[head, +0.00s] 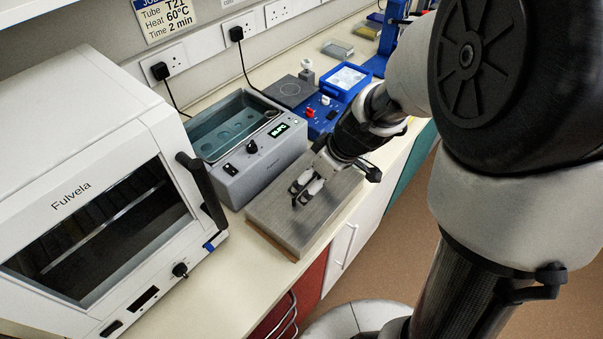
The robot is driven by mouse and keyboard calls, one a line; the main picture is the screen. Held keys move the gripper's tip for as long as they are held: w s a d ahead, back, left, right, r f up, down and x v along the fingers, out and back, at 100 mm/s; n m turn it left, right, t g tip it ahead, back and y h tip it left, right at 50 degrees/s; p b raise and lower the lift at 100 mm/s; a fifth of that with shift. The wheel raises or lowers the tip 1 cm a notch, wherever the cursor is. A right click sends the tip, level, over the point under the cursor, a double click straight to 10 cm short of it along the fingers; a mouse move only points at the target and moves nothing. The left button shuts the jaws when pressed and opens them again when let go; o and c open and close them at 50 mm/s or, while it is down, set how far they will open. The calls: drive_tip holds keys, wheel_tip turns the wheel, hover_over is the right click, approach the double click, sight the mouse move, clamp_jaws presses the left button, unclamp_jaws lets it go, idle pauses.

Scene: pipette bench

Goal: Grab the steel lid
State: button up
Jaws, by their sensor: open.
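The steel lid (278,219) is a flat, grey, brushed plate lying on the bench in front of the water bath, near the bench's front edge. A thin brown edge shows under its near side. My gripper (297,196) is open and points down over the middle of the lid. It covers part of the lid, so any handle there is hidden. I cannot tell whether the fingertips touch the lid. The grey water bath (262,163) stands just behind the lid, with its top open and water showing inside.
A white oven marked Fulvela (75,150) stands at the left, its black handle (203,190) jutting toward the lid. A blue device with a red knob (318,115) and a blue tray (345,80) stand behind my wrist. The bench strip before the oven is clear.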

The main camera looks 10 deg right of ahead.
sight(305, 190)
drive_tip(key=b+x, duration=0.2)
drive_tip(key=x, duration=0.3)
drive_tip(key=shift+a+f, duration=0.1)
drive_tip(key=shift+a, duration=0.05)
drive_tip(key=shift+c, duration=0.4)
drive_tip(key=shift+s, duration=0.15)
drive_tip(key=c, duration=1)
